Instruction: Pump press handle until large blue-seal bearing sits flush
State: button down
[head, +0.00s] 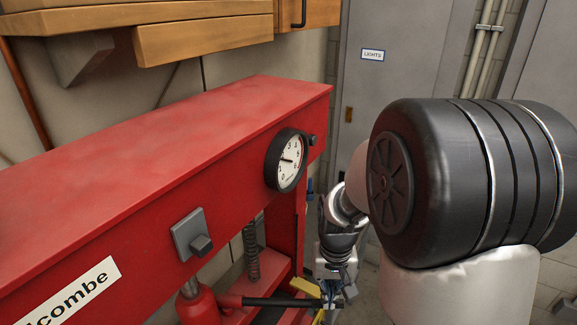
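The red press (120,165) fills the left of the head view. Its black press handle (280,302) runs about level from the red jack (197,305) toward the right. My gripper (333,292) is at the handle's right end, low in the picture. It is small and partly cut by the lower edge, so I cannot tell if its fingers are shut on the handle or only beside it. The blue-seal bearing is not visible.
A round gauge (291,161) is on the press's front beam. A coil spring (251,250) hangs behind the handle. Something yellow (304,286) is close to my gripper. Wooden cabinets (200,38) overhang the back left. A grey door (390,70) stands behind.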

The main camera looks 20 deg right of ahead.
jog(key=shift+f+b, duration=0.35)
jog(key=shift+f, duration=0.35)
jog(key=shift+r+p, duration=2.15)
jog(key=shift+r, duration=0.6)
jog(key=shift+r, duration=0.15)
notch_tip(320, 180, up, 5)
jog(key=p, duration=0.3)
jog(key=shift+p, duration=0.4)
